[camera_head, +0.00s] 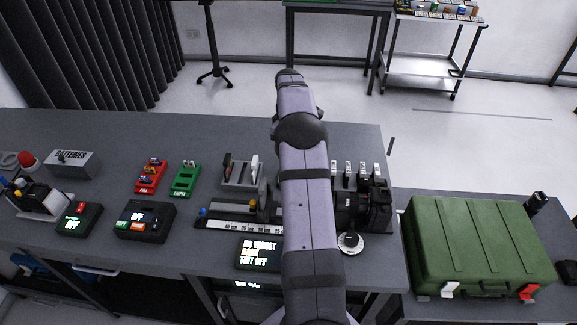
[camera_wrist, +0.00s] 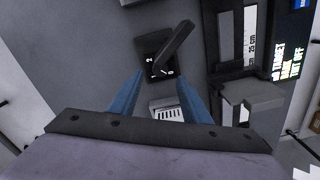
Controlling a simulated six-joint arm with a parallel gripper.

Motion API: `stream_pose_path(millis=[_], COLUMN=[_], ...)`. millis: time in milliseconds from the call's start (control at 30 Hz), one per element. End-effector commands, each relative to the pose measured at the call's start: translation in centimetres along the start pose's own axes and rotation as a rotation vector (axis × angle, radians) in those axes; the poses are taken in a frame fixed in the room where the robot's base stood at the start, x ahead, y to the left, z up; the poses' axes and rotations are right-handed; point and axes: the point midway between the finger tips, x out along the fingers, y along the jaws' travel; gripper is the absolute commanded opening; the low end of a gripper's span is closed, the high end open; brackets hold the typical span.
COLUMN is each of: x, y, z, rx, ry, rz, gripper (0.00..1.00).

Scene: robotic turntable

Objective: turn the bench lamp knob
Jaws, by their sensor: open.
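In the wrist view a dark knob (camera_wrist: 175,48) with a long bar-shaped handle stands on a small black plate (camera_wrist: 150,70) with white numbers. The handle slants from upper right to lower left. My gripper (camera_wrist: 160,78) has its two blue fingers spread apart, with nothing between them that I can see them hold. The fingertips lie just below the knob in the picture, one on each side; whether they touch it I cannot tell. In the head view my arm covers this part of the bench, and I cannot make out the knob there.
The grey bench (camera_head: 110,135) carries a scale rail (camera_head: 240,226), a display box (camera_head: 258,252), a red rack (camera_head: 152,175) and a green rack (camera_head: 186,179). A green case (camera_head: 480,240) lies at the right.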

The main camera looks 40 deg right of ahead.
Motion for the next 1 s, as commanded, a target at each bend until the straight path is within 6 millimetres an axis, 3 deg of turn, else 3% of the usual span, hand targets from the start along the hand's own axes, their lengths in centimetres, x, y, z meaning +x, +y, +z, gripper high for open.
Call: stream_pose_path(millis=[400,867,1000], x=[4.9,6.1,6.0], y=[-0.1,-0.1,-0.1], z=[0.0,0.0,0.0], rx=[-0.001,-0.001,-0.001], ry=[-0.001,0.000,0.000], rz=[-0.003,-0.001,-0.001], gripper=[0.43,0.43,0.10])
